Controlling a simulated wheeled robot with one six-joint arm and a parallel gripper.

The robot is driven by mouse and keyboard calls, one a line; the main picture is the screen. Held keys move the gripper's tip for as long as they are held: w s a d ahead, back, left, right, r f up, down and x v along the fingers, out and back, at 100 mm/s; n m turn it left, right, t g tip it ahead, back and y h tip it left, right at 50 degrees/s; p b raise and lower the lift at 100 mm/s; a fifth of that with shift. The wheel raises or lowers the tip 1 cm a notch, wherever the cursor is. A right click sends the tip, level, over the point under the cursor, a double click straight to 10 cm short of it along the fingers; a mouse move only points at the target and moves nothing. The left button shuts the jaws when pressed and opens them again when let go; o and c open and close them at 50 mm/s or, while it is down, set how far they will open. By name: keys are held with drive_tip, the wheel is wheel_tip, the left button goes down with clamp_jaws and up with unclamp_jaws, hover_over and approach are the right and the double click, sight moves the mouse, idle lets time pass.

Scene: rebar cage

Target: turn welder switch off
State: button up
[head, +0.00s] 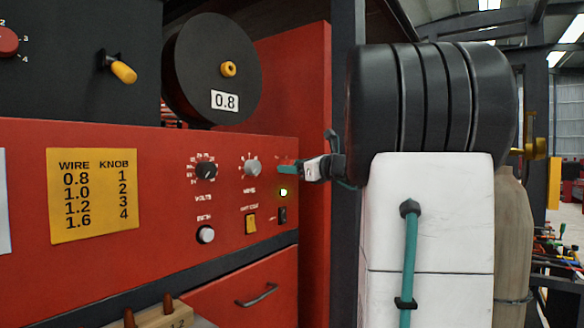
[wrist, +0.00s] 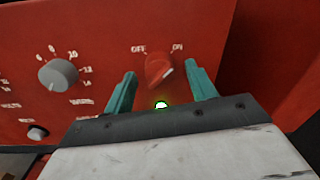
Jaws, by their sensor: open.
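The welder switch (wrist: 157,68) is a red rotary knob on the red panel, with OFF printed at its upper left and ON at its upper right. In the wrist view my gripper (wrist: 161,72) is open, with one teal finger on each side of the knob. The fingers look apart from the knob; how far the tips reach along it is hard to tell. The knob's pointer direction is unclear. A green lamp (wrist: 161,105) below it is lit. In the head view my gripper (head: 288,168) is at the panel's right end and partly hides the switch.
The red welder panel (head: 130,230) also carries a volts knob (head: 206,170), a grey knob (head: 251,166), a yellow rocker (head: 251,223) and a black rocker (head: 282,215). A dark post (head: 345,60) stands right of the panel. A drawer handle (head: 257,294) sticks out below.

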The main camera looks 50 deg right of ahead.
drive_tip(key=shift+w, duration=0.3)
drive_tip(key=c, duration=1)
drive_tip(key=shift+o, duration=0.2)
